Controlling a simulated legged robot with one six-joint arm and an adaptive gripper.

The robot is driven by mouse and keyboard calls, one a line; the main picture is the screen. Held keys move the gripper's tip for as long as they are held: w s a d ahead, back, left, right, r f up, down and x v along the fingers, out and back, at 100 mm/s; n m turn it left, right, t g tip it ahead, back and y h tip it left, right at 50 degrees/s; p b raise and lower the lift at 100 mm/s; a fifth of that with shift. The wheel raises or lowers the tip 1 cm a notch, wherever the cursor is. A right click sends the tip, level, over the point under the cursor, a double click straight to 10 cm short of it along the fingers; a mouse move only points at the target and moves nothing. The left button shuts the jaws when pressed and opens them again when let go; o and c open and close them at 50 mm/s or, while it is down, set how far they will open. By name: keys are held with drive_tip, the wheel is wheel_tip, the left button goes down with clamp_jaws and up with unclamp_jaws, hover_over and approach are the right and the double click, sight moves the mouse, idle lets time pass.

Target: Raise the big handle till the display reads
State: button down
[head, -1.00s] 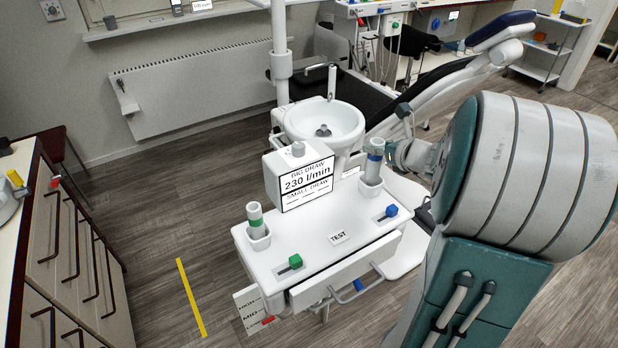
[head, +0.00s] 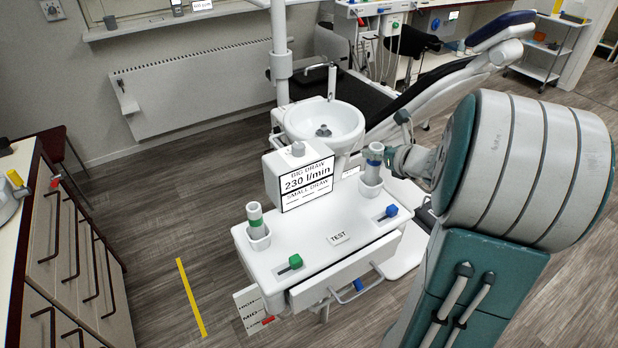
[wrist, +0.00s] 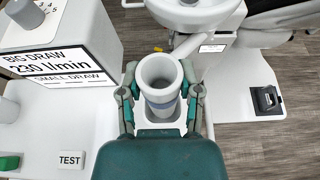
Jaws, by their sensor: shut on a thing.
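The big handle (head: 374,160) is a grey-white tube with a blue band and an open top. It stands roughly upright at the white holder cup (head: 371,186) at the right back of the unit; its lower end is hidden in or behind the cup's rim. My gripper (head: 386,160) is shut on it from the right. In the wrist view, the gripper fingers (wrist: 162,98) lie on both sides of the handle (wrist: 160,78). The display (head: 305,184) reads "BIG DRAW 230 l/min", with dashes under "SMALL DRAW".
A green-banded small handle (head: 255,220) stands in the left holder. A green lever (head: 292,262), a blue lever (head: 389,212) and a TEST plate (head: 339,238) are on the top. The basin (head: 324,120) is close behind. A drawer (head: 345,277) sticks out in front.

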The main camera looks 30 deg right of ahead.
drive_tip(key=shift+f, duration=1.15)
drive_tip(key=shift+c, duration=1)
unclamp_jaws()
